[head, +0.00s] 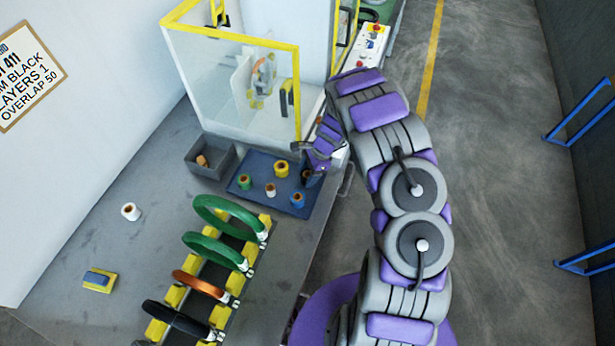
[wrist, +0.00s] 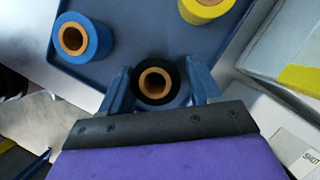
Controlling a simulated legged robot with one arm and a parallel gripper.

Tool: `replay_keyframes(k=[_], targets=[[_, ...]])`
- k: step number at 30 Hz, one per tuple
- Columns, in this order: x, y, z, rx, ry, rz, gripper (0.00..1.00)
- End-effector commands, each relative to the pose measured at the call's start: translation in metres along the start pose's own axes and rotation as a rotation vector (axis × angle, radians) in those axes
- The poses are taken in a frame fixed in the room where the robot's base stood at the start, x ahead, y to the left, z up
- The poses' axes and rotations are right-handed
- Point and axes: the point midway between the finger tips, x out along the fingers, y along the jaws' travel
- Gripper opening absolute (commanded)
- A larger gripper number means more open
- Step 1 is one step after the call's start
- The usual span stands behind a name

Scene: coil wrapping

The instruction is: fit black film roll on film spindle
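The black film roll (wrist: 157,84) has a brown core and shows end-on in the wrist view. It lies between the two fingers of my gripper (wrist: 160,85), at the near edge of the blue tray (wrist: 140,40). The fingers are about as far apart as the roll is wide; I cannot tell whether both press on it. In the head view my gripper (head: 314,168) is over the right side of the tray (head: 240,187), and the black roll is partly hidden by it. I cannot make out the film spindle clearly; a glass-walled machine (head: 245,90) with yellow edges stands behind the tray.
Beside the black roll are a blue roll (head: 297,199) and a yellow roll (head: 281,169); green and white rolls share the tray. A grey bin (head: 210,160) stands left of it. Coils on a yellow rack (head: 262,226) lie in front. A loose white roll (head: 130,211) stands left.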

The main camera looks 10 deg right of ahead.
Motion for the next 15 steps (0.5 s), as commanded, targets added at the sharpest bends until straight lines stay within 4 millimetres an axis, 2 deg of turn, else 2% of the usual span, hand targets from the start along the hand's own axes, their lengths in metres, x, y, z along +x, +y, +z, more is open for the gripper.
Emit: replay_keyframes(k=[2,12,15], targets=[[0.0000,0.0000,-0.0001,0.000,0.000,0.000,0.55],[0.0001,0.0001,-0.0001,0.000,0.000,0.001,0.22],[0.0001,0.0001,-0.0001,0.000,0.000,0.001,0.22]])
